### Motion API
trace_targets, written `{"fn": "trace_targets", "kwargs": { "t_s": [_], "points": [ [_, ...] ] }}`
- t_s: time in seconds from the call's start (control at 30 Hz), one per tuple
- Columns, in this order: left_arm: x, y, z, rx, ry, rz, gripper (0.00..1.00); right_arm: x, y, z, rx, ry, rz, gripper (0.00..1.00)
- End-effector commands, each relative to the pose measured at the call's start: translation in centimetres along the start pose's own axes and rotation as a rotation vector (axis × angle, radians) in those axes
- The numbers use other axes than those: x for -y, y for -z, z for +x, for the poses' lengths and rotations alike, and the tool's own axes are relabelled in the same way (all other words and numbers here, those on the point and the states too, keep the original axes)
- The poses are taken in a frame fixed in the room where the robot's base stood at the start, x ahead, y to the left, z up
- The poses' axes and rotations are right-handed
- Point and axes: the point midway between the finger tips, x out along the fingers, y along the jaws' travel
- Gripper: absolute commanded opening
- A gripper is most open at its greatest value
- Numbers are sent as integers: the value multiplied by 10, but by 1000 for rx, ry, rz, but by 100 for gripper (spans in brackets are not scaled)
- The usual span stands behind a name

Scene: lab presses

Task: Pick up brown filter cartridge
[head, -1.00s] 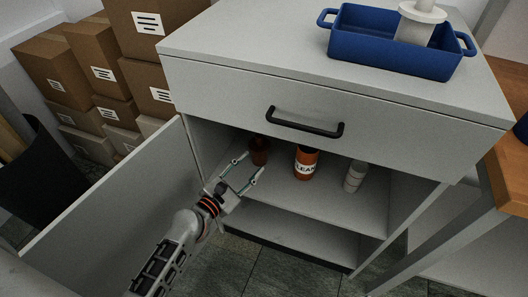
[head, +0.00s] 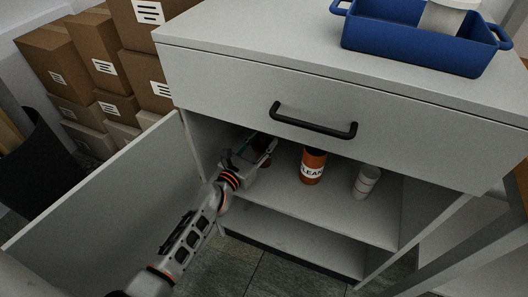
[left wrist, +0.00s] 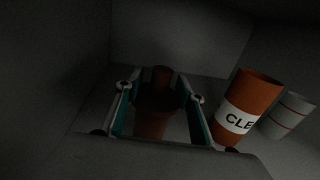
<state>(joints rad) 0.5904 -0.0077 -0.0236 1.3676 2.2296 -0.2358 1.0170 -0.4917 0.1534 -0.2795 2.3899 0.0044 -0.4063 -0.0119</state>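The brown filter cartridge (left wrist: 152,122) stands on the upper shelf inside the open cabinet; it has a wide body and a narrower top. In the head view it is mostly hidden behind my left gripper (head: 259,147), and only a dark reddish-brown part (head: 263,157) shows. In the left wrist view my left gripper (left wrist: 160,93) is open, with one finger on each side of the cartridge. A gap shows to the right of the cartridge; on the left, contact is hard to tell in the dark. My right gripper is in neither view.
An orange bottle labelled "CLEAN" (head: 313,167) and a white container (head: 366,181) stand right of the cartridge. The open door (head: 100,195) is left of my arm. A closed drawer (head: 230,85) is above the opening. A blue tray (head: 410,45) sits on top.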

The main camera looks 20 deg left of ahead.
Motion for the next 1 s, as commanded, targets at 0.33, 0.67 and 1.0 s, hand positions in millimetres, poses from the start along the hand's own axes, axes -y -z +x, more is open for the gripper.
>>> {"fn": "trace_targets", "kwargs": {
  "t_s": [0.33,0.67,1.0],
  "points": [
    [0,0,5,0,0,1,30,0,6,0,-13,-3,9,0],
    [0,0,5,0,1,2,0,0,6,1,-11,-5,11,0],
    [-1,-17,6,6,1,5,0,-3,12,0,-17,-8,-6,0]
  ]
}}
